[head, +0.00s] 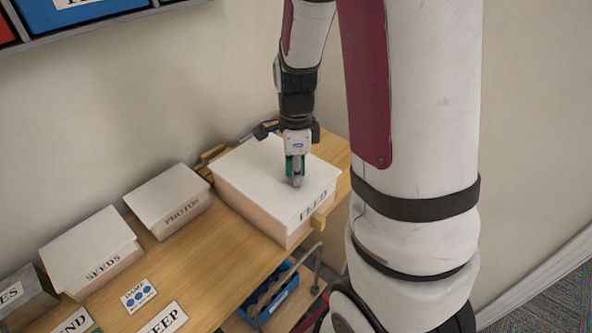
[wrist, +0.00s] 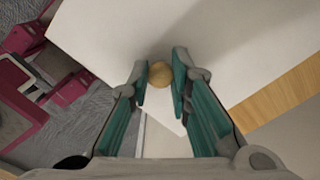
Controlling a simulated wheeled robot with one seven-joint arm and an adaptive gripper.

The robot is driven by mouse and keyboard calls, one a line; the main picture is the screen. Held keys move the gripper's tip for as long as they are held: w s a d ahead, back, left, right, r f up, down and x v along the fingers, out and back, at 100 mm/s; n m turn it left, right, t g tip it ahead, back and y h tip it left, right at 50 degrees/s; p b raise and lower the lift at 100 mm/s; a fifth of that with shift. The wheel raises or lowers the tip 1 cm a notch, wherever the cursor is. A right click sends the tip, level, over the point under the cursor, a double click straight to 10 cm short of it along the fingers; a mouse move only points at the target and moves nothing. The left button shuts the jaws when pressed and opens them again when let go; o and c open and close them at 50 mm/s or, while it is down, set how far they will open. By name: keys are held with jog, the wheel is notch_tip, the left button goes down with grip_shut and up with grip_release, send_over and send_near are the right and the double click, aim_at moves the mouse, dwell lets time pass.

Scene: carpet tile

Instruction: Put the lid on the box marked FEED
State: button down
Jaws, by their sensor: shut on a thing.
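The FEED box (head: 258,222) is pale pinkish and stands at the right end of the wooden table, its label facing front. The white lid (head: 250,166) lies over the top of this box; I cannot tell if it is fully seated. The lid also fills much of the wrist view (wrist: 235,40). My gripper (head: 296,181) points down at the lid. In the wrist view its teal fingers (wrist: 160,82) are shut on the lid's round wooden knob (wrist: 159,72), one finger on each side. The knob is mostly hidden in the head view.
White-lidded boxes marked PHOTOS (head: 168,195) and SEEDS (head: 87,243) stand to the left. Cards (head: 138,296) lie along the table's front. Wooden blocks (head: 323,218) sit beside the FEED box. A blue crate (head: 270,300) is below. The wall is close behind.

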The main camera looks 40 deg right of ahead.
jog(key=c, duration=1.4)
grip_release()
jog(key=shift+r, duration=0.15)
notch_tip(320, 180, up, 11)
jog(key=s+a+r+n+t, duration=0.2)
jog(key=s+a+r+n, duration=0.3)
jog(key=n, duration=0.7)
jog(key=s+a+r+n+t, duration=0.3)
jog(key=s+a+r+n, duration=0.2)
jog(key=n, duration=0.7)
jog(key=s+a, duration=0.2)
jog(key=a, duration=0.1)
jog(key=shift+a+r+n+t, duration=0.2)
jog(key=shift+a+n+t, duration=0.1)
jog(key=shift+a+n, duration=0.1)
